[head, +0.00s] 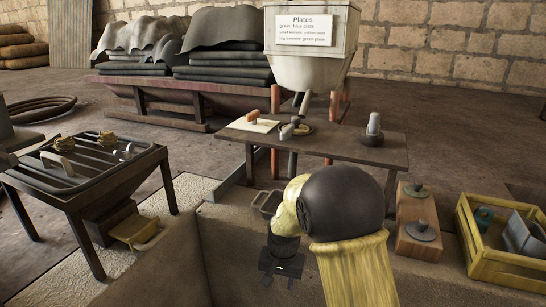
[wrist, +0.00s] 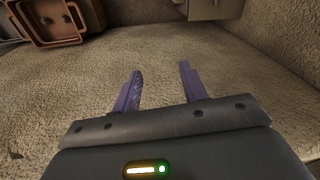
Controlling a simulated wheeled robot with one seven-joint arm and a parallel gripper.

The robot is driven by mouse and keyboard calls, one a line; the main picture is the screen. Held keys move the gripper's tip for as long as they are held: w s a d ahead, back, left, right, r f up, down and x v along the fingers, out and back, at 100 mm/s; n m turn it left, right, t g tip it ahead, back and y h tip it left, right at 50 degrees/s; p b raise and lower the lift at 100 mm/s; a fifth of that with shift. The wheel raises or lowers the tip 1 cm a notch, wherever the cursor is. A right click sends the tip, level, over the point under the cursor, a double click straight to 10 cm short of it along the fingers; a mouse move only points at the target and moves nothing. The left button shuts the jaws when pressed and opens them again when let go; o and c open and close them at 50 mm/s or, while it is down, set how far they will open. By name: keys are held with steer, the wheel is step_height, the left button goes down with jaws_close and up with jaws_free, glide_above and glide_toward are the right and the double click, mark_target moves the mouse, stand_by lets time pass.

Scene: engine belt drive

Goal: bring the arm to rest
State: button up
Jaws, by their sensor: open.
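My gripper (wrist: 160,80) is open in the wrist view. Its two purple fingers stand apart, with only bare rough floor between and beyond them. In the head view my gripper (head: 281,266) is a dark shape at the bottom centre, below my yellow and black arm. The arm is bent and hangs in front of the low stone wall. The fingertips are hard to make out in that view. No held object shows in either view.
A grill table (head: 22,188) with several items stands left. A dark wooden table (head: 365,152) with plates stands behind my arm, below a sign (head: 304,30). Wooden blocks (head: 418,240) and a yellow crate (head: 510,268) are right. A brown container (wrist: 60,42) lies upper left in the wrist view.

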steer(key=s+d+r+n+t, duration=0.1)
steer(key=s+d+r, duration=0.2)
steer(key=s+d, duration=0.5)
steer(key=s+d+r+n, duration=0.25)
steer(key=s+d, duration=0.35)
steer(key=s, duration=0.4)
step_height(320, 180, up, 38)
steer(key=p, duration=3.6)
steer(key=shift+w+a+f+m+h+p, duration=0.25)
steer(key=shift+w+m+h+p, duration=0.1)
steer(key=shift+m, duration=0.1)
